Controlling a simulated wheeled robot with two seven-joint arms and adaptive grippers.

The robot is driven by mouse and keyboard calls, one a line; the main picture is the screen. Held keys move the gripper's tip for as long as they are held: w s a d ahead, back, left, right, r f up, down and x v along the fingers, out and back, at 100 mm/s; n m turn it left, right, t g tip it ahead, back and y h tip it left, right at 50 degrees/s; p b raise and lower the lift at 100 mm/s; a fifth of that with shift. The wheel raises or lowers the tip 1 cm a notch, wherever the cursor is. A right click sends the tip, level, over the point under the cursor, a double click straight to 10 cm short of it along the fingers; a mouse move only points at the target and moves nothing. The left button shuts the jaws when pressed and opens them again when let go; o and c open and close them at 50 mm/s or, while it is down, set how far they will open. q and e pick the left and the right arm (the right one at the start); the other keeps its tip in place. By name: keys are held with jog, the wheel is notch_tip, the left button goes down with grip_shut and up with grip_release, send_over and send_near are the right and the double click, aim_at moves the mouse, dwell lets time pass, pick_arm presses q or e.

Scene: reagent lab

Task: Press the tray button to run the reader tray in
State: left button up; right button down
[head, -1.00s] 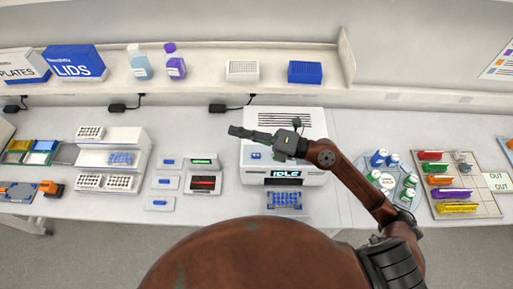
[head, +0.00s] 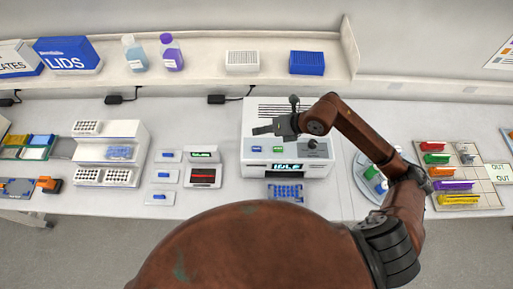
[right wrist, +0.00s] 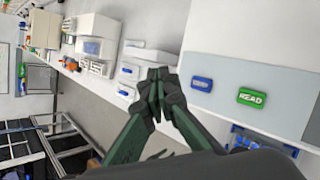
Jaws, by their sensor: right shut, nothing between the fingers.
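The white reader (head: 253,171) stands mid-bench with a lit IDLE display (head: 287,167). Its tray (head: 271,197) sticks out at the front with a blue well plate (head: 286,190) on it. On the reader are a blue button (head: 257,149) and a green READ button (head: 278,149). The right wrist view shows the blue button (right wrist: 202,83) and green button (right wrist: 251,97) right of the fingers. My right gripper (head: 256,131) is shut and empty, pointing left over the reader's upper left part, apart from both buttons. My left gripper is out of view.
Small white modules with blue buttons (head: 166,176) and a red-display box (head: 203,177) stand left of the reader. A round vial rack (head: 365,184) is at right, partly behind my arm. A shelf (head: 200,80) with bottles and boxes runs behind.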

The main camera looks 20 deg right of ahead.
jog(key=f, duration=0.2)
jog(key=b, duration=0.4)
send_over(259, 149)
notch_tip(259, 149, down, 5)
jog(key=shift+w+f, duration=0.1)
jog(key=shift+f, duration=0.05)
jog(key=shift+f+b, duration=0.65)
jog(key=shift+b, duration=0.05)
jog(key=shift+f, duration=0.1)
dwell(0.4)
jog(key=shift+f+b, duration=0.3)
jog(key=shift+b, duration=0.1)
